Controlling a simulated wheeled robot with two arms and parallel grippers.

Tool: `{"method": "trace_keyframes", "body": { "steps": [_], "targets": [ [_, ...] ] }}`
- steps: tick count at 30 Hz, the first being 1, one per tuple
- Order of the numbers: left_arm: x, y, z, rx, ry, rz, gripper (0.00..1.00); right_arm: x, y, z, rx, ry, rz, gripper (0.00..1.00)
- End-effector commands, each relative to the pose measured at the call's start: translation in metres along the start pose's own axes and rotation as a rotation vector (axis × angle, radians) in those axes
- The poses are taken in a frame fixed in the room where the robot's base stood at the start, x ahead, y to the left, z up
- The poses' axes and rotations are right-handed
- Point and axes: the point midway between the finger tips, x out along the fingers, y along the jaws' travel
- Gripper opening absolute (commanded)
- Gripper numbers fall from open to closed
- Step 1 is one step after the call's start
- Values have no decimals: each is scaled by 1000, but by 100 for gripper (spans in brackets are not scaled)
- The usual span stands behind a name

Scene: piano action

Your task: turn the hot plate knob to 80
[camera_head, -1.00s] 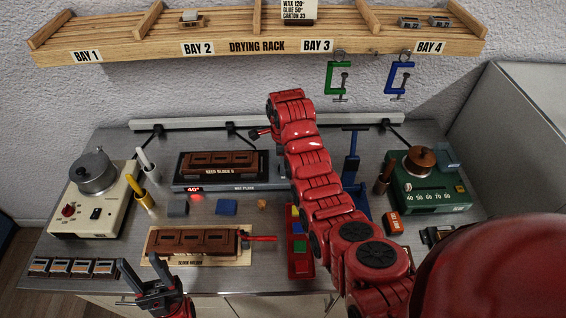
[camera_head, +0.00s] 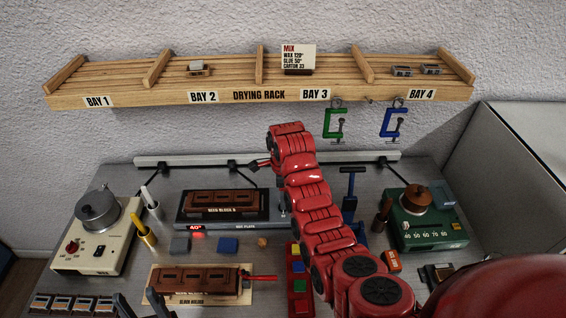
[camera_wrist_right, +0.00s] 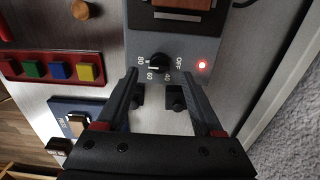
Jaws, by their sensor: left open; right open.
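The hot plate (camera_head: 268,214) stands at the back middle of the bench with a brown block on top. Its red display reads 40°. In the right wrist view its black knob (camera_wrist_right: 159,63) sits on a grey panel marked OFF, 40, 60 and 80, beside a lit red lamp (camera_wrist_right: 202,65). My right gripper (camera_wrist_right: 160,88) is open, its fingers spread below the knob in that view, with nothing between them. I cannot tell its height above the panel. In the head view my right arm hides the knob area. My left gripper (camera_head: 138,306) is open and empty at the bottom edge.
A cream pot heater (camera_head: 92,252) stands left and a green heater (camera_head: 430,232) right. A block on a board (camera_head: 248,290) lies in front of the hot plate. A tray with coloured blocks (camera_wrist_right: 52,69) is near the panel. The drying rack (camera_head: 130,90) hangs behind.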

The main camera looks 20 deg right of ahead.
Motion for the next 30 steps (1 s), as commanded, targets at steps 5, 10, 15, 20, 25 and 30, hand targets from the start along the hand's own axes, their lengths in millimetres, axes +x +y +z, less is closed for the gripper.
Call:
{"method": "trace_keyframes", "body": {
  "steps": [5, 10, 15, 20, 25, 30],
  "targets": [
    [49, -2, -8, 0, 0, 0, 50, -52, 0, 0, 1, -1, 0, 69],
    [84, -4, -14, 0, 0, 0, 50, -92, -1, -1, 2, -2, -1, 69],
    [92, -5, -16, 0, 1, 0, 50, -113, -1, -1, 4, -4, 1, 69],
    [91, -4, -15, 0, 0, 0, 50, -124, -1, -1, 3, -3, 3, 69],
    [91, -4, -15, 0, 0, 0, 50, -133, -1, 0, 1, -1, 0, 69],
    [91, -4, -16, 0, 0, 0, 50, -135, 0, 0, 0, 1, -1, 69]
  ]
}}
